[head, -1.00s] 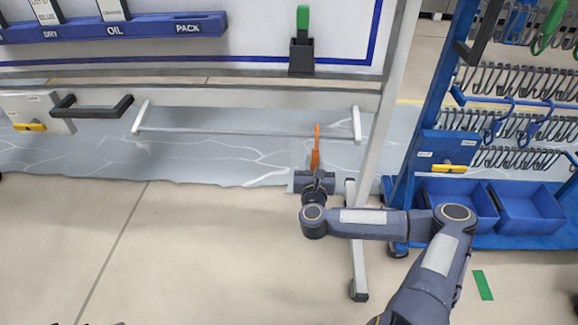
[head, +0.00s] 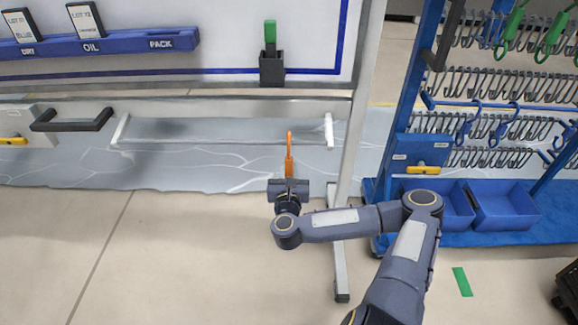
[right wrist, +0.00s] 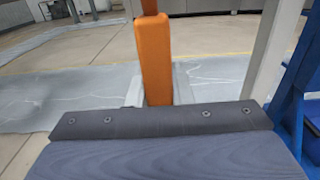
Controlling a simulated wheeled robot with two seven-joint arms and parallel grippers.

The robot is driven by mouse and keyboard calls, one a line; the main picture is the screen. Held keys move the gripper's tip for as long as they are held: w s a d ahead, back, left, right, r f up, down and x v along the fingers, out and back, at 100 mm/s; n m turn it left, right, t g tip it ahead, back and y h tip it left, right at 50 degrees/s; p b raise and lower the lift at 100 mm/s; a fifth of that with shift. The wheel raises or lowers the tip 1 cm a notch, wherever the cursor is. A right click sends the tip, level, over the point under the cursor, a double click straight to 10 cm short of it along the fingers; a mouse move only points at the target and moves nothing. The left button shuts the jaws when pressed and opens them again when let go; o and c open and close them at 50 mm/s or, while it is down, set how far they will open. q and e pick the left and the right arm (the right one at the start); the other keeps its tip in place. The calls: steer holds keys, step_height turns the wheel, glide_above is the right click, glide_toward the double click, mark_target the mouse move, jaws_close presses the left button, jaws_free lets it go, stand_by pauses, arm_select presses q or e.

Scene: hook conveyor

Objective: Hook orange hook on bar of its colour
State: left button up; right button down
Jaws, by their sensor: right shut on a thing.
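My right gripper (head: 288,180) is shut on the orange hook (head: 289,156), which stands upright above it. In the right wrist view the orange hook (right wrist: 156,60) rises from the jaws, and its top is out of frame. A pale bar (head: 220,146) runs between two white brackets below the whiteboard. In the head view the hook overlaps the right part of this bar, near the right bracket (head: 328,130). I cannot tell whether they touch or how far apart they are. No orange bar shows. My left gripper is out of view.
A whiteboard post (head: 355,110) stands just right of the hook. A blue rack (head: 402,120) with many hooks and blue bins (head: 505,207) stands at the right. A dark handle (head: 72,122) juts out at the left.

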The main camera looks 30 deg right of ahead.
steer(key=v, duration=1.2)
stand_by(0.7)
steer(key=shift+s+r, duration=0.1)
steer(key=shift+r, duration=0.05)
stand_by(1.0)
